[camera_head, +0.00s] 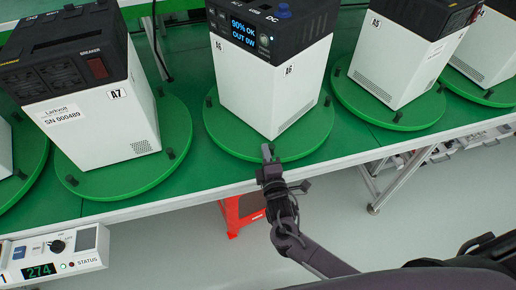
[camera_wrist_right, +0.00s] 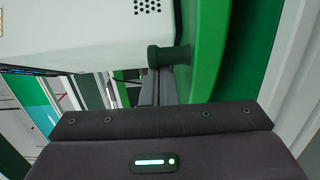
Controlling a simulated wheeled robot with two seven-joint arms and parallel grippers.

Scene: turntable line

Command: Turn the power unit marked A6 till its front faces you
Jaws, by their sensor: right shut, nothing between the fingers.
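The power unit marked A6 (camera_head: 262,88) is a white box with a black top, standing on a round green turntable (camera_head: 226,140) with black pegs. One corner points toward me; its lit display, reading 90% OK OUT 0W, is on the left-hand face, and the A6 label is on the right-hand face. My right gripper (camera_head: 267,152) is shut and empty at the turntable's near rim. In the right wrist view the gripper (camera_wrist_right: 160,92) is beside a dark peg (camera_wrist_right: 168,56) on the green rim; whether they touch I cannot tell. My left gripper is not in view.
Unit A7 (camera_head: 95,125) stands on its own turntable to the left, and unit A5 (camera_head: 395,70) on another to the right. A status box (camera_head: 55,258) hangs at the bench's front left. A red stool (camera_head: 240,212) is under the bench.

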